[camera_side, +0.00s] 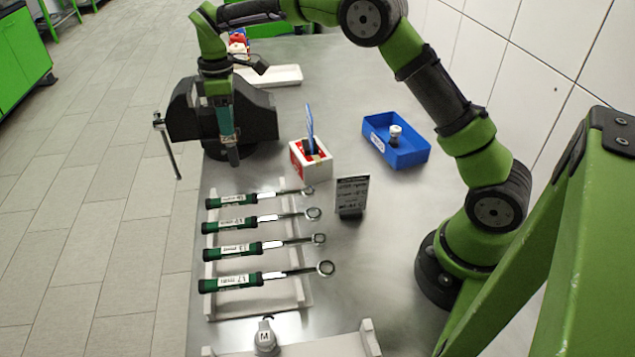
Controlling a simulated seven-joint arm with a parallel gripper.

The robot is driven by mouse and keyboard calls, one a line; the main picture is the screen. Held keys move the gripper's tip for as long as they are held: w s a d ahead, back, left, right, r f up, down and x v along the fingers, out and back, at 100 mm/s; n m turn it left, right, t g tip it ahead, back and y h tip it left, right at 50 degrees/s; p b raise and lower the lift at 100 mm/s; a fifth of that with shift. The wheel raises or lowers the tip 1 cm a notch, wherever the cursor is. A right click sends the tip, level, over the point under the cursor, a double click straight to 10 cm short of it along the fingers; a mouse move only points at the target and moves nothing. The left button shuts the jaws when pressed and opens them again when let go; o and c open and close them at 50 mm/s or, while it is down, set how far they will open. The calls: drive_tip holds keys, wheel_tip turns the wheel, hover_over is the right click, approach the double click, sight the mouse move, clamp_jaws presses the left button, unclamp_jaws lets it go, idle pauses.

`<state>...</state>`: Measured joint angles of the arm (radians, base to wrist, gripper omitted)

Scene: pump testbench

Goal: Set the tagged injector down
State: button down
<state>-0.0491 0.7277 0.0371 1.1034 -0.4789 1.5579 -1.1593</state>
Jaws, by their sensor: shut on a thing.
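My gripper (219,98) is at the upper left, pointing down in front of the black vise. It is shut on a slim, upright teal-and-dark part (228,128), which I take to be the injector. I cannot tell whether the lower end touches anything.
The black vise (262,122) stands close behind. A white box (322,170), a blue bin (415,158) with a small part, and a small sign (351,195) are to the right. Several green-handled wrenches (238,249) lie on a white rack; an M-marked part (265,337) stands in front.

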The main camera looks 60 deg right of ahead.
sight(231, 144)
drive_tip(key=shift+f, duration=2.15)
drive_tip(key=shift+f, duration=0.15)
drive_tip(key=c, duration=0.8)
unclamp_jaws()
drive_tip(key=shift+o, duration=0.2)
